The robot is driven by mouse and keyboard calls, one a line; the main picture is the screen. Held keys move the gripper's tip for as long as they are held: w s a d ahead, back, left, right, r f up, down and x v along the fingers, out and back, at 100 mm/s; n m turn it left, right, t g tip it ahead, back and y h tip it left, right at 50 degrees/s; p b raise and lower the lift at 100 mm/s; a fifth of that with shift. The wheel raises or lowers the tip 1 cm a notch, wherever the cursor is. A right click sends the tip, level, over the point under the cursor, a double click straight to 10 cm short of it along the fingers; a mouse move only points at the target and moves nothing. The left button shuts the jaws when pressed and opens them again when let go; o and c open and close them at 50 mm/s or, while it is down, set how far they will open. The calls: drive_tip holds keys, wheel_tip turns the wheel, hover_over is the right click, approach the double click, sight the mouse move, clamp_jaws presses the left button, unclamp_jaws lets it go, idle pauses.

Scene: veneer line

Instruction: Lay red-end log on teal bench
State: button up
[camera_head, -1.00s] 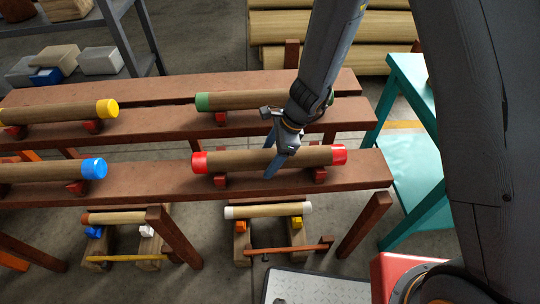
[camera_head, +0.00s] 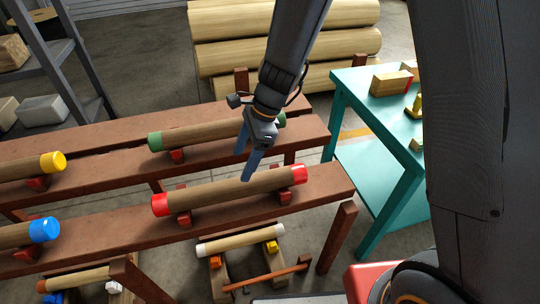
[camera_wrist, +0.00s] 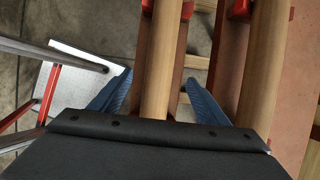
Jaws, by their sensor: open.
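The red-end log (camera_head: 225,190) has pale brown bark and red caps at both ends. It lies on red chocks on the near brown rail. My gripper (camera_head: 244,166) is open over its middle, with the fingertips near its upper edge in the head view. In the wrist view a log (camera_wrist: 160,70), apparently this one, runs between the two blue fingers (camera_wrist: 160,100); contact cannot be told. The teal bench (camera_head: 372,112) stands to the right, with a lower teal shelf. Its top holds a short wood block with a red end (camera_head: 391,82) and yellow pieces (camera_head: 415,105).
A green-end log (camera_head: 205,133) lies on the rail behind. Yellow-end (camera_head: 25,167) and blue-end (camera_head: 20,235) logs lie left. A white-end log (camera_head: 240,240) is low in front. Big logs (camera_head: 225,55) are stacked at the back. The bench top's left part is bare.

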drive_tip(key=s+d+r+n+h, duration=0.1)
drive_tip(key=s+d+r+n, duration=0.1)
drive_tip(key=d+n, duration=0.3)
drive_tip(key=s+d+r+n+t+h, duration=0.1)
drive_tip(key=s+d+r+n, duration=0.2)
drive_tip(key=d, duration=0.8)
drive_tip(key=s+d+r+n+h, duration=0.2)
drive_tip(key=s+d+n, duration=0.3)
drive_tip(key=d+n, duration=0.2)
drive_tip(key=shift+s+d+r+t, duration=0.2)
drive_tip(key=shift+d+r+t, duration=0.1)
drive_tip(key=shift+d+r, duration=0.15)
